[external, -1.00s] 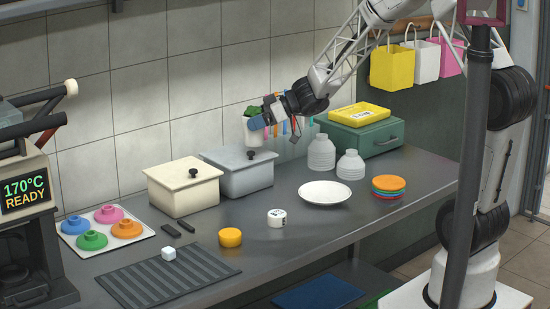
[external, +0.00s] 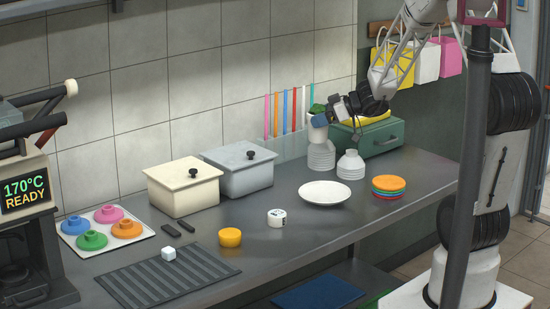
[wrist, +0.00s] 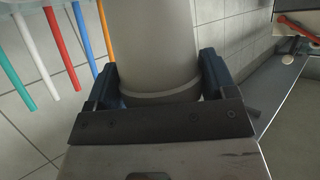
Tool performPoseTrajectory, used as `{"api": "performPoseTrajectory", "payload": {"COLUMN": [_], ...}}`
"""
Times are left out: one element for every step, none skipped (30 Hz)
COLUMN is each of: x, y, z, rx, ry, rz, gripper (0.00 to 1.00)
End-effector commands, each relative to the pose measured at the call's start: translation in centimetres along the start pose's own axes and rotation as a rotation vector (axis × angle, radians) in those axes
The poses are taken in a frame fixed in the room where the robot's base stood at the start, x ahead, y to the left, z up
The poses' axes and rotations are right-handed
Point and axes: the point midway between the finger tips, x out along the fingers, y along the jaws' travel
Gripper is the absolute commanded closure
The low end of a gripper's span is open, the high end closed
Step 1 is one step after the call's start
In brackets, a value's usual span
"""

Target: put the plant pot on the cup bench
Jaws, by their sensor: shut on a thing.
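The plant pot (external: 318,133) is white with a green plant on top. It is up in the air near the back wall, above or in front of the left white jar (external: 321,155); whether they touch I cannot tell. My gripper (external: 325,121) is shut on the pot. In the wrist view the pot (wrist: 165,45) is a pale cylinder between the two blue fingers of my gripper (wrist: 160,80). Its far end is cut off by the picture edge. I cannot tell for certain which thing is the cup bench.
A second white jar (external: 351,165), a white plate (external: 324,193) and coloured discs (external: 388,184) are nearby. Two lidded boxes stand left. Coloured strips (external: 286,110) stand at the wall. The front counter has bare room.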

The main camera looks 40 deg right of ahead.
Motion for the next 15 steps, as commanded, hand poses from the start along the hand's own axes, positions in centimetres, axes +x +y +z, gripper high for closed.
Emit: {"api": "performPoseTrajectory", "payload": {"x": [-0.8, -1.2, -1.7, -2.1, -2.6, -3.1, -3.5, -3.9, -4.4, -4.8, -5.2, -5.7, -6.1, -6.5, -7.0], "y": [0.8, 1.2, 1.7, 2.1, 2.5, 3.0, 3.3, 3.7, 4.1, 4.4, 4.7, 5.1, 5.4, 5.7, 6.1], "z": [0.5, 0.9, 1.3, 1.6, 1.9, 2.3, 2.6, 2.9, 3.3, 3.6, 4.0, 4.3, 4.6, 4.9, 5.3], "rx": [0.005, 0.008, 0.011, 0.014, 0.016, 0.019, 0.021, 0.023, 0.026, 0.028, 0.03, 0.033, 0.035, 0.037, 0.039], "ry": [0.0, 0.0, 0.0, 0.0, 0.0, 0.0, 0.0, 0.0, 0.0, 0.0, 0.0, 0.0, 0.0, 0.0, 0.0], "rz": [0.014, 0.022, 0.031, 0.039, 0.046, 0.055, 0.062, 0.069, 0.077, 0.084, 0.091, 0.099, 0.105, 0.112, 0.12], "gripper": [0.55, 0.55, 0.55, 0.55, 0.55, 0.55, 0.55, 0.55, 0.55, 0.55, 0.55, 0.55, 0.55, 0.55, 0.55]}}
